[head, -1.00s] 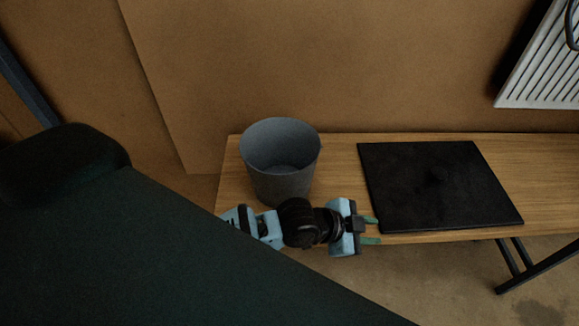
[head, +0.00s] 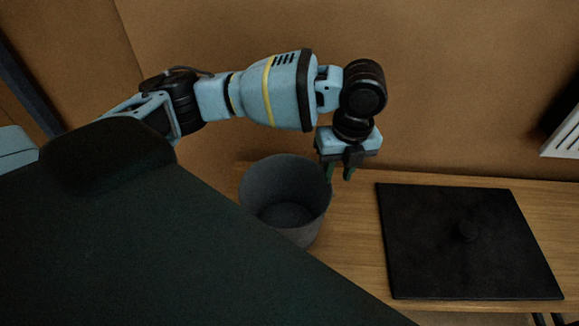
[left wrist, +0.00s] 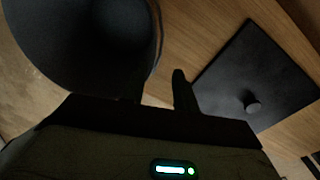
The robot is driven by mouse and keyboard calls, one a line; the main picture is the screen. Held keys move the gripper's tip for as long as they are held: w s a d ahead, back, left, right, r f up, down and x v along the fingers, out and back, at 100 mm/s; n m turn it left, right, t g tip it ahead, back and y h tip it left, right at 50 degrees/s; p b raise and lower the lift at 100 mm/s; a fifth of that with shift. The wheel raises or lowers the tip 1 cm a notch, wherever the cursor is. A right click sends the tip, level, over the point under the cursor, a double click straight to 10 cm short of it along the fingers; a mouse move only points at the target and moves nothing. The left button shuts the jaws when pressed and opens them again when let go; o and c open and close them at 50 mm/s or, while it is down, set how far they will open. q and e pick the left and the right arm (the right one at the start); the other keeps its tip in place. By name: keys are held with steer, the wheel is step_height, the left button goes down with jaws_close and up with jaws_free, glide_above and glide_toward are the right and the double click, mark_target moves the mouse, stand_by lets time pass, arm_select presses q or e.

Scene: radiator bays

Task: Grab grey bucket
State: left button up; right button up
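The grey bucket (head: 285,188) stands upright on a wooden bench, its open top facing up and its inside empty. The dark top of my own body hides its lower left part. My left gripper (head: 339,174) points down at the bucket's right rim, with its two fingers apart. One finger overlaps the rim in the head view; I cannot tell whether it touches. In the left wrist view the bucket (left wrist: 85,40) fills the upper left, and one finger stands clear to the right of its wall. The other finger is hard to make out against the dark bucket. My right gripper is not in view.
A flat black square panel with a small knob (head: 467,245) lies on the wooden bench (head: 350,240) to the right of the bucket. A strip of bare bench lies between them. A brown wall (head: 460,90) rises behind. A white radiator (head: 563,135) shows at the right edge.

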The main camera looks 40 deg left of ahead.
mark_target(325, 196)
arm_select(q)
steer(key=shift+m, duration=0.3)
steer(key=shift+s+a+f, duration=0.2)
steer(key=shift+s+f, duration=0.05)
steer(key=shift+f, duration=1.05)
steer(key=shift+s+a+f, duration=0.25)
steer(key=shift+f, duration=1.1)
steer(key=shift+s+a+f, duration=0.2)
steer(key=shift+s+f, duration=0.05)
steer(key=shift+f, duration=1.05)
steer(key=shift+c, duration=0.2)
jaws_close()
